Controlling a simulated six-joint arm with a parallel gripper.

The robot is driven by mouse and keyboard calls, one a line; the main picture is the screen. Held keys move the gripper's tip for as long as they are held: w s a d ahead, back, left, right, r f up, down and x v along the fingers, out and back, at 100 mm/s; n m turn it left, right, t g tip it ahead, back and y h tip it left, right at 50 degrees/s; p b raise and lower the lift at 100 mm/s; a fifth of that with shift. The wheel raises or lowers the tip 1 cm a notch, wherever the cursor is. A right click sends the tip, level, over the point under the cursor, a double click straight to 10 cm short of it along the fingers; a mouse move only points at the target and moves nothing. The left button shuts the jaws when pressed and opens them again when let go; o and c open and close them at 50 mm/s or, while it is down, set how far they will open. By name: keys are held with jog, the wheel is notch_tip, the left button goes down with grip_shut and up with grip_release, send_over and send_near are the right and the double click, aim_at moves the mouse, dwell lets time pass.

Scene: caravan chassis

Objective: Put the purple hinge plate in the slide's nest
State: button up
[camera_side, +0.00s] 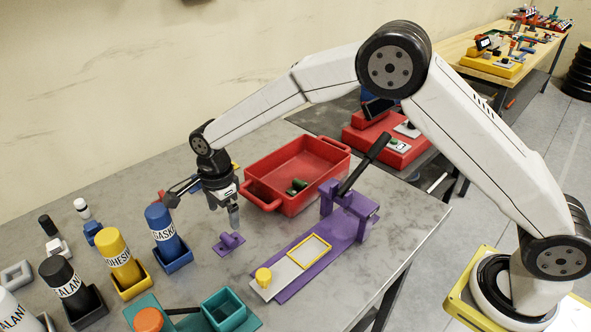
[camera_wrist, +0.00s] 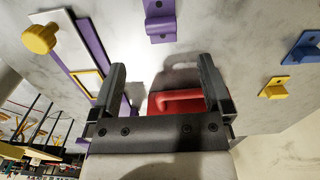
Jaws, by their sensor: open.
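The purple hinge plate (camera_side: 229,243) lies on the grey table, left of the purple slide fixture (camera_side: 335,246). It also shows at the top of the wrist view (camera_wrist: 160,22), apart from the fingers. The slide is a pale plate with a yellow knob (camera_side: 263,277) and a yellow-framed nest (camera_side: 309,251); the nest looks empty. In the wrist view the knob (camera_wrist: 40,39) and part of the nest frame (camera_wrist: 88,82) show at left. My gripper (camera_side: 222,212) is open and empty, above the table just behind the hinge plate; its fingers (camera_wrist: 160,82) are wide apart.
A red tray (camera_side: 300,170) with green parts stands behind the slide. A black lever (camera_side: 364,163) rises from the purple fixture. Blue, yellow and black bottles (camera_side: 163,230) stand in holders at left. A teal box (camera_side: 223,309) is in front. Bare table surrounds the hinge plate.

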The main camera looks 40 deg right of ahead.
aim_at(227, 237)
jog(key=shift+a+f, duration=0.1)
jog(key=shift+f, duration=1.2)
jog(key=shift+f, duration=0.1)
jog(key=shift+f, duration=2.45)
jog(key=shift+c, duration=0.2)
grip_shut()
jog(key=shift+r, duration=0.15)
